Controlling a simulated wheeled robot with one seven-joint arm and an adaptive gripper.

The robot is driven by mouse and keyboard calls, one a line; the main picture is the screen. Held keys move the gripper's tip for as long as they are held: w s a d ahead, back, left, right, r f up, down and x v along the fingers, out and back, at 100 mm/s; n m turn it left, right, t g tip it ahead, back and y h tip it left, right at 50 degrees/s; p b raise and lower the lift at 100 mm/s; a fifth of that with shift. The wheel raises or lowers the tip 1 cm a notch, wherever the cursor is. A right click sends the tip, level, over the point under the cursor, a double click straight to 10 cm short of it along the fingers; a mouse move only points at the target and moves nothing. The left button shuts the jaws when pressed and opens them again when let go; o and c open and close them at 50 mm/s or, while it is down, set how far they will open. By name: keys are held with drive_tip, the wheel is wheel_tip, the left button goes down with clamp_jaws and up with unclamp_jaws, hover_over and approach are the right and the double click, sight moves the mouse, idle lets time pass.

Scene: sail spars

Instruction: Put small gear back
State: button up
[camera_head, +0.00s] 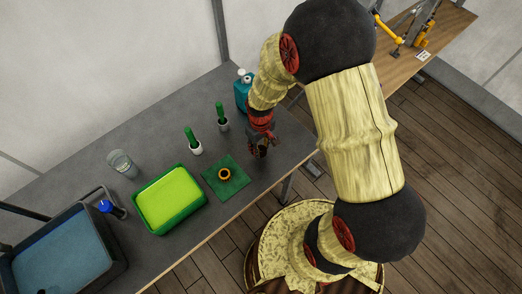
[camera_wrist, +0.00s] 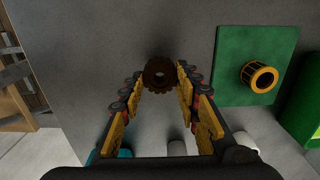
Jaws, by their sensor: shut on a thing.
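A small dark brown gear (camera_wrist: 160,73) with a hole in its middle is held between my fingertips in the wrist view. My gripper (camera_head: 261,150) is shut on it, above the grey table, to the upper right of the green mat (camera_head: 237,187). A yellow and black toothed ring (camera_head: 224,174) stands on the mat, and it also shows in the wrist view (camera_wrist: 260,76), to the right of the held gear. In the head view the held gear is dark and hard to tell from my fingers.
Two green-handled items in pale cups (camera_head: 195,147) (camera_head: 223,124) stand behind the mat. A green tray (camera_head: 170,231), a glass (camera_head: 122,163), a blue-capped bottle (camera_head: 108,207) and a dark bin (camera_head: 120,265) are to the left. A teal bottle (camera_head: 241,97) stands behind my gripper.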

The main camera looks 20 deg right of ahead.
drive_tip(key=shift+w+d+f, duration=0.15)
drive_tip(key=shift+d+f, duration=0.05)
drive_tip(key=shift+f, duration=1.6)
drive_tip(key=shift+f, duration=0.15)
drive_tip(key=o, duration=1.2)
